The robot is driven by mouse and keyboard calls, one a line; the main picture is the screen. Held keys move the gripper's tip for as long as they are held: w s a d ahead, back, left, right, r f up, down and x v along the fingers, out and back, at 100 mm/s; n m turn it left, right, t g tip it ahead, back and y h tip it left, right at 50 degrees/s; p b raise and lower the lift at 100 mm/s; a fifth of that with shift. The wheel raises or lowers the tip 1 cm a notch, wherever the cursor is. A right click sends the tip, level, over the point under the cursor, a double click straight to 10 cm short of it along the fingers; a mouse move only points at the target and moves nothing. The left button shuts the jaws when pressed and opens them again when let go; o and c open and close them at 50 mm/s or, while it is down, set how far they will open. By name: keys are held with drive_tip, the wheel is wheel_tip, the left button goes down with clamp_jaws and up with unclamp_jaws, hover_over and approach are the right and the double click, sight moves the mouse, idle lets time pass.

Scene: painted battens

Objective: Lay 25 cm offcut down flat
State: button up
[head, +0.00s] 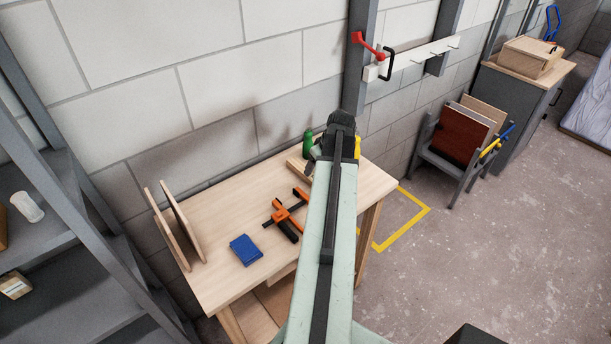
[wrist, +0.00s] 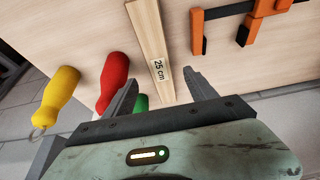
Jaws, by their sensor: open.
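The 25 cm offcut (wrist: 147,38) is a narrow pale wooden strip with a white "25 cm" label, seen in the wrist view. It reaches from the top edge of that view down toward the gap between my fingers. In the head view, a pale wooden piece (head: 297,168) that looks like it shows beside my arm, near the back of the workbench (head: 215,280); my arm hides part of it. I cannot tell whether it lies flat or on edge. My gripper (wrist: 163,92) is open, with a finger on either side of the strip's lower end and nothing clearly held.
Red (wrist: 115,78) and yellow (wrist: 58,98) handles stand close left of my gripper in the wrist view, with a green one (wrist: 141,103) behind a finger. Orange clamps (head: 284,211), a blue item (head: 245,250) and upright boards (head: 183,222) are on the bench. Bare tabletop lies between them.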

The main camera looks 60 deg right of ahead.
sight(312, 176)
drive_tip(key=shift+b+x, duration=1.35)
drive_tip(key=shift+x, duration=0.2)
drive_tip(key=b+x, duration=0.5)
drive_tip(key=shift+s+f, duration=0.1)
drive_tip(key=shift+r, duration=0.2)
clamp_jaws()
